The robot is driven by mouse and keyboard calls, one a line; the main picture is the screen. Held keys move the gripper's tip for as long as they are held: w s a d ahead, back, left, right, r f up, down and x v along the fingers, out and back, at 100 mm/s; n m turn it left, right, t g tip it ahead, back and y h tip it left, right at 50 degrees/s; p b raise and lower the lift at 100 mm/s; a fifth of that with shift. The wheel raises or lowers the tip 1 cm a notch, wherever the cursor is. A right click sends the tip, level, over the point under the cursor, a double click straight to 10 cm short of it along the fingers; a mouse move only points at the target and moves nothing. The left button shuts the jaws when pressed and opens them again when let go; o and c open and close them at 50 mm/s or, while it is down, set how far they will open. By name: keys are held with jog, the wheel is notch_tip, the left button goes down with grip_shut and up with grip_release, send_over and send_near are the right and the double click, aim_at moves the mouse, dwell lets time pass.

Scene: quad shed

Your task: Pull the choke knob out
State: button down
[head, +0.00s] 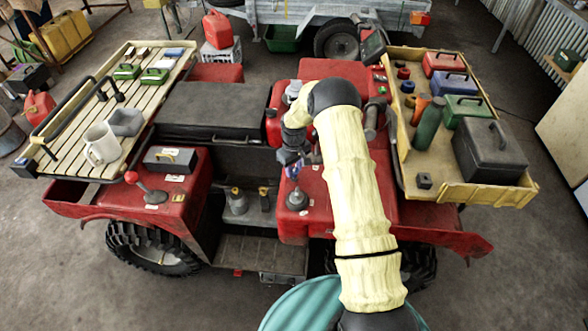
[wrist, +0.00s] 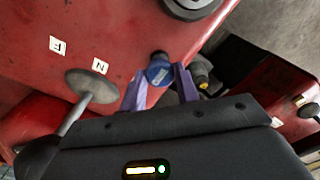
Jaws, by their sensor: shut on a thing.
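The choke knob appears to be the small round knob with a blue face and dark rim (wrist: 158,67), close to the red bodywork (wrist: 100,30) in the wrist view. My gripper (wrist: 160,82) has its two purple fingers on either side of the knob and is shut on it. In the head view my gripper (head: 291,169) is at the red body beside the seat. The knob cannot be made out clearly there. How far its shaft stands out is hidden.
A lever with a grey disc (wrist: 92,86) stands beside my gripper, near F and N labels. A black seat (head: 215,110) lies to the left. The front rack (head: 462,190) holds boxes and bottles, and the rear rack (head: 75,160) a mug.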

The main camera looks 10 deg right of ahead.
aim_at(294, 170)
jog(key=shift+w+r, duration=0.1)
jog(key=shift+r, duration=0.8)
jog(key=c, duration=1)
grip_release()
notch_tip(294, 170, up, 18)
jog(key=b, duration=0.4)
jog(key=shift+f, duration=0.25)
jog(key=s+m+t, duration=0.1)
jog(key=s, duration=0.9)
jog(key=s+r+m, duration=0.1)
jog(key=s+m, duration=0.1)
jog(key=s, duration=0.8)
jog(key=s+m+t, duration=0.1)
jog(key=s+m, duration=0.1)
jog(key=s, duration=0.7)
jog(key=shift+s+a+r+t, duration=0.1)
jog(key=shift+s+r+t, duration=0.2)
jog(key=shift+s+r, duration=0.1)
